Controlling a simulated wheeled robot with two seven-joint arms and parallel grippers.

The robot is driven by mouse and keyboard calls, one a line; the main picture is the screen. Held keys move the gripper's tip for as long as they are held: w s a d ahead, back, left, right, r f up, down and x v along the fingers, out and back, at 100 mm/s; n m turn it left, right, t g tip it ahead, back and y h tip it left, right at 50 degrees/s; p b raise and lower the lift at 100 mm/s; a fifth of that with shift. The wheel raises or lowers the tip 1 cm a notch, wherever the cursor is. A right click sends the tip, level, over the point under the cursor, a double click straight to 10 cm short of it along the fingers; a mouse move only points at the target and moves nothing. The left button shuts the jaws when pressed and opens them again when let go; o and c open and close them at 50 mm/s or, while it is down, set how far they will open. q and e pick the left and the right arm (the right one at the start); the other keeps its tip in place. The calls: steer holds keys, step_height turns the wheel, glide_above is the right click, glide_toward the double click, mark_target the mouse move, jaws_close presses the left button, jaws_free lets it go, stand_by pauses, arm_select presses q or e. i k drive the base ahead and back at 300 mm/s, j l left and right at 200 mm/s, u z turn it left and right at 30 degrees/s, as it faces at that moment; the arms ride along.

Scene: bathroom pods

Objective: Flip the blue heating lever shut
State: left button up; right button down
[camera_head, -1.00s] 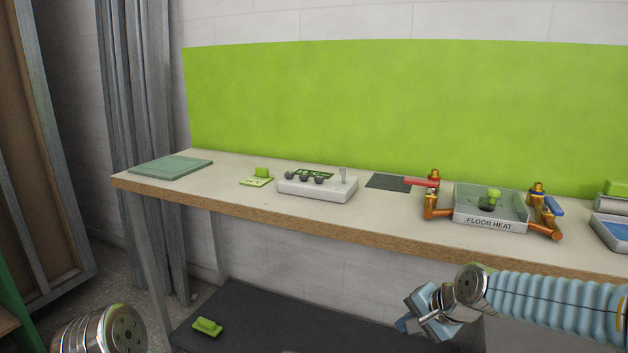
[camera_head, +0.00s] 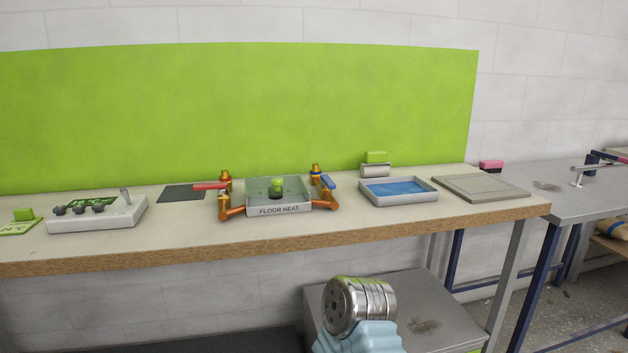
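The blue heating lever (camera_head: 327,182) sits on the brass and copper valve at the right side of the floor heat tray (camera_head: 279,209). It looks angled along the pipe, but its exact position is too small to tell. A red lever (camera_head: 210,186) sits on the matching valve at the tray's left side. A wrist part of one of my arms shows at the bottom centre, below the bench edge and apart from the lever. Neither gripper's fingers show.
The bench (camera_head: 400,224) also holds a grey control box (camera_head: 97,213) with knobs, a dark mat (camera_head: 182,193), a blue-bottomed tray (camera_head: 398,190) and a flat grey board (camera_head: 480,188). A grey box (camera_head: 420,300) stands below. A second table (camera_head: 570,200) is at the right.

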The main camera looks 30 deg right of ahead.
mark_target(326, 182)
steer(key=l+z, duration=0.15)
steer(key=z, duration=0.9)
steer(key=u, duration=0.15)
